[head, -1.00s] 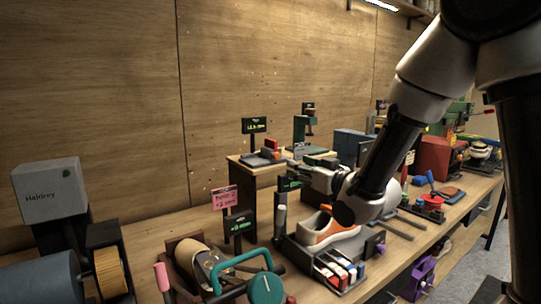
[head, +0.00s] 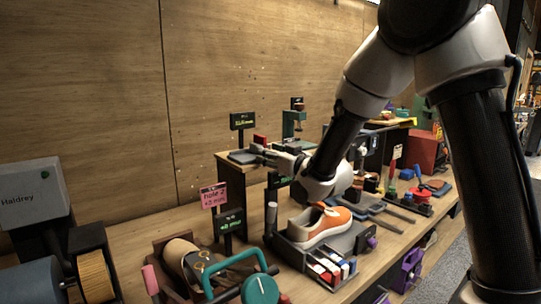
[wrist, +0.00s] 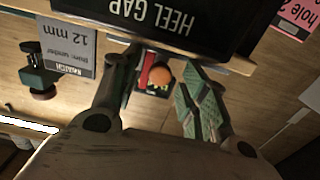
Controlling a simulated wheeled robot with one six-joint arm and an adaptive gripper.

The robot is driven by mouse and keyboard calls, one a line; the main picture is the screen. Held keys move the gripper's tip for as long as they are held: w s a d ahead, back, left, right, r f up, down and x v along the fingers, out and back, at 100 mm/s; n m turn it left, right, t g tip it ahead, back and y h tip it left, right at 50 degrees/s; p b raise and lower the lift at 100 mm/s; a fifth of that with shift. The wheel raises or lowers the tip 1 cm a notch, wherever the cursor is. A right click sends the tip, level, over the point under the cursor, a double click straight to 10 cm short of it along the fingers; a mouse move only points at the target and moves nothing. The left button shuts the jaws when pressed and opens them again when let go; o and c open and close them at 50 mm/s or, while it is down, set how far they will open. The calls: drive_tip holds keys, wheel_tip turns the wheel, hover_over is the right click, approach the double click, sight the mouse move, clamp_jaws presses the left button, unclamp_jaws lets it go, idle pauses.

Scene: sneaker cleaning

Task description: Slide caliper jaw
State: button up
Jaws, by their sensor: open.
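My gripper (head: 262,152) is open at the raised wooden stand (head: 238,174), close to a red block (head: 260,139) on its top. In the wrist view the two fingers of my gripper (wrist: 160,65) are spread, the right one showing green pads. A red piece (wrist: 145,70) and a round orange knob (wrist: 162,75) show between the fingers, not visibly gripped. A dark panel reading "HEEL GAP" (wrist: 160,22) appears upside down above them. I cannot tell which part is the caliper's sliding jaw; the fingers and arm hide some of the stand.
An orange and white sneaker (head: 320,226) sits in a dark holder below my arm. A pink sign (head: 213,195) and a green display (head: 230,222) stand left of it. A green press (head: 293,123) stands behind the gripper.

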clamp_jaws()
drive_tip(key=s+a, duration=0.2)
drive_tip(key=a, duration=0.1)
drive_tip(key=shift+s, duration=0.1)
unclamp_jaws()
idle(0.3)
drive_tip(key=v, duration=0.7)
drive_tip(key=shift+s, duration=0.2)
